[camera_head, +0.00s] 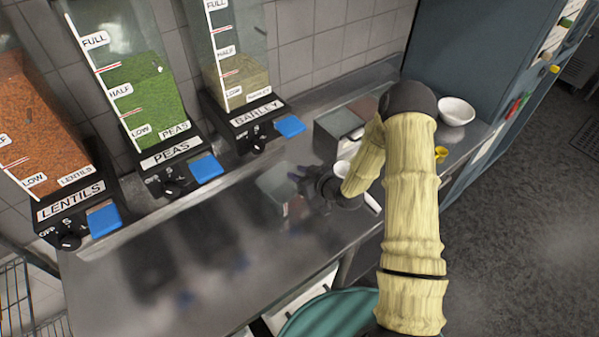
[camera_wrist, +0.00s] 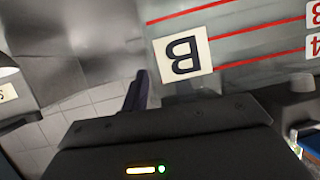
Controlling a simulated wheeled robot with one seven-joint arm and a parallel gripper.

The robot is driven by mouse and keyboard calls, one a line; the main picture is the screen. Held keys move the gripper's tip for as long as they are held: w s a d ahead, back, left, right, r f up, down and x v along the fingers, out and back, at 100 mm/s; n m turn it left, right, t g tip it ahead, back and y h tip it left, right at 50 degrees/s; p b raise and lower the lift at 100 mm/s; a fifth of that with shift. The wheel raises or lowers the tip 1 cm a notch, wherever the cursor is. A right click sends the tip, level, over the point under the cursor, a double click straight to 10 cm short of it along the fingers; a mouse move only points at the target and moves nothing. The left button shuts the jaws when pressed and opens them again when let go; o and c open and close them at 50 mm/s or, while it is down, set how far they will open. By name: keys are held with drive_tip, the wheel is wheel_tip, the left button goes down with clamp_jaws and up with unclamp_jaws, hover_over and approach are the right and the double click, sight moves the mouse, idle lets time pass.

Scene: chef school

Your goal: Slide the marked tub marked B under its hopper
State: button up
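The clear tub (camera_head: 279,187) stands on the steel counter, in front of the barley hopper (camera_head: 240,95) and a little to its right. In the wrist view, the tub wall (camera_wrist: 245,40) fills the upper right, with red lines and a white label marked B (camera_wrist: 185,55), seen turned over. My gripper (camera_head: 302,187) is at the tub's right side, very close to it. One dark finger (camera_wrist: 137,95) shows beside the tub in the wrist view. The other finger is not clear, so I cannot tell whether the gripper holds the tub.
The lentils hopper (camera_head: 45,130) and peas hopper (camera_head: 135,90) stand left along the wall, each with a blue front piece. The counter's left front is clear.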

clamp_jaws()
drive_tip(key=shift+w+a, duration=0.1)
drive_tip(key=shift+w+a+b, duration=0.6)
drive_tip(key=shift+w+a, duration=0.45)
drive_tip(key=shift+w, duration=0.35)
drive_tip(key=shift+w+a+b, duration=0.6)
drive_tip(key=shift+w+a, duration=0.45)
drive_tip(key=shift+w, duration=0.35)
drive_tip(key=shift+w+a+b, duration=0.6)
drive_tip(key=shift+w+a, duration=0.45)
drive_tip(key=shift+w, duration=0.35)
unclamp_jaws()
